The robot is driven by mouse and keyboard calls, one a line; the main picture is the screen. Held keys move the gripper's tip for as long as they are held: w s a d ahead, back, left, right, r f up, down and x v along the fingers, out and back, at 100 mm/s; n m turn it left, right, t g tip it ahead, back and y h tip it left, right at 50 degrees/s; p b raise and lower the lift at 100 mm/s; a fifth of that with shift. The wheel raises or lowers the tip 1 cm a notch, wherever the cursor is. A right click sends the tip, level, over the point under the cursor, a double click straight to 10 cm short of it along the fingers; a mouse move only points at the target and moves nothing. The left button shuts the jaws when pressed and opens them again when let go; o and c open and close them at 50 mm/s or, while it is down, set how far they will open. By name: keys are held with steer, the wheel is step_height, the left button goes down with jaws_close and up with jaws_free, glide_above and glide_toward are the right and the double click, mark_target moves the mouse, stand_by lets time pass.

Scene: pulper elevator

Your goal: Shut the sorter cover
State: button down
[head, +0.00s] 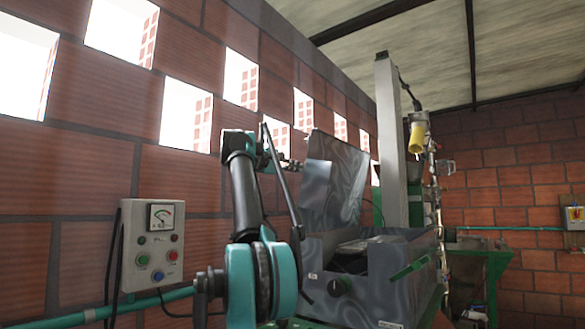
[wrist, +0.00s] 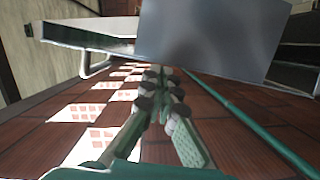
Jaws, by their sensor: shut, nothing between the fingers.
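The sorter cover (head: 335,180) is a grey metal panel standing raised, nearly upright, at the back of the open sorter box (head: 395,272). In the wrist view the cover (wrist: 210,38) is a broad plain grey sheet just beyond my fingertips. My gripper (wrist: 158,74) is shut and empty, its fingers pointing toward the lower edge of that sheet in the picture. In the head view my gripper (head: 294,164) is small and partly hidden by my arm, at the left side of the cover. I cannot tell whether it touches the cover.
A control box (head: 152,246) with a gauge and buttons hangs on the brick wall at the left. A teal pipe (wrist: 240,108) runs along the wall. A pale column (head: 390,140) stands right behind the cover.

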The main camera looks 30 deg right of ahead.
mark_target(326, 176)
steer(key=shift+s, duration=0.1)
stand_by(0.3)
steer(key=shift+s+d+f+m, duration=0.15)
steer(key=shift+s+d+m, duration=0.15)
steer(key=shift+s, duration=0.35)
steer(key=shift+s+d+f+m, duration=0.1)
steer(key=shift+s+d+m, duration=0.2)
steer(key=shift+s, duration=0.35)
steer(key=s+f+m, duration=0.1)
steer(key=s, duration=0.1)
steer(key=s+d+f+m, duration=0.1)
steer(key=s, duration=0.1)
steer(key=s+d+m+y, duration=0.1)
steer(key=s, duration=0.1)
steer(key=shift+s+d+f, duration=0.25)
steer(key=shift+f, duration=0.15)
steer(key=s+d+f+m+t+y, duration=0.1)
steer(key=s+f+m, duration=0.3)
steer(key=f, duration=0.6)
steer(key=s+d+f+m+t+y, duration=0.1)
steer(key=s+f+m, duration=0.4)
steer(key=f, duration=0.5)
steer(key=shift+s+d+t, duration=0.6)
steer(key=shift+s+d, duration=0.3)
steer(key=shift+d, duration=0.4)
steer(key=s+a+r, duration=0.3)
steer(key=a+r, duration=0.3)
steer(key=a, duration=0.3)
steer(key=shift+s+r, duration=0.2)
steer(key=shift+s, duration=0.15)
